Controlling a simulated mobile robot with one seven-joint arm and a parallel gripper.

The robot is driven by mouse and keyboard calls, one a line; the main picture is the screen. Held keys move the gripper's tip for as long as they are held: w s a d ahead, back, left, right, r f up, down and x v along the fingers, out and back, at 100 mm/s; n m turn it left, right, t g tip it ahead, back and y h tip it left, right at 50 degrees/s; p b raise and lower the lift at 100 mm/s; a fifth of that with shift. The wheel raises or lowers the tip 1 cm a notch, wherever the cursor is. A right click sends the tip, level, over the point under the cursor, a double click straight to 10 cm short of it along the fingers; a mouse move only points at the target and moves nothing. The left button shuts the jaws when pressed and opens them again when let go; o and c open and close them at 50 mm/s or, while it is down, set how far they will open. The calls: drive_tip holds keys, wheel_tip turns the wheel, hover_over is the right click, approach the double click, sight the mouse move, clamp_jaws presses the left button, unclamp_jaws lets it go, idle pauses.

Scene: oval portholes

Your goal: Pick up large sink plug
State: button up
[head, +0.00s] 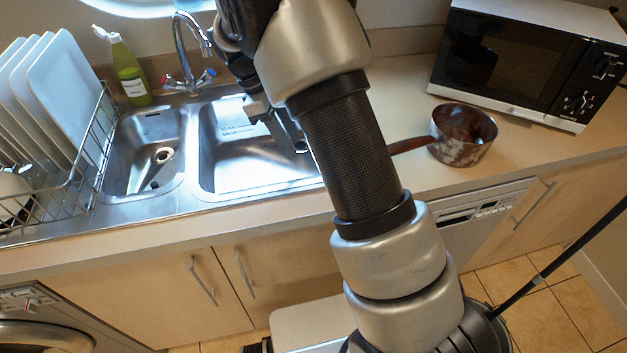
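The sink (190,165) has two steel basins set in the worktop. In the left basin a round metal fitting (163,155) with a dark middle sits at the drain. I cannot tell whether it is a plug or an open drain. I see no clear large sink plug. My gripper (284,130) hangs over the right side of the right basin, pointing down. It is partly hidden by my own arm, and its fingertips are too small and covered to show whether they are open or shut. The right basin's far right part is hidden behind it.
A tap (184,55) rises behind the basins, with a green soap bottle (130,75) to its left. A dish rack (85,175) with white plates (65,85) stands at left. A rusty saucepan (463,135) and a microwave (525,65) stand at right.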

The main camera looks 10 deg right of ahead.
drive_tip(key=b+x, duration=0.1)
drive_tip(key=x, duration=1.1)
drive_tip(key=shift+d+f, duration=0.1)
drive_tip(key=shift+f, duration=0.05)
drive_tip(key=shift+w+b+x, duration=0.2)
drive_tip(key=shift+b+x, duration=0.1)
drive_tip(key=shift+x, duration=1.05)
drive_tip(key=shift+w+b+x, duration=0.15)
drive_tip(key=shift+b+x, duration=0.15)
drive_tip(key=shift+x, duration=1)
clamp_jaws()
wheel_tip(320, 180, up, 10)
drive_tip(key=p, duration=0.1)
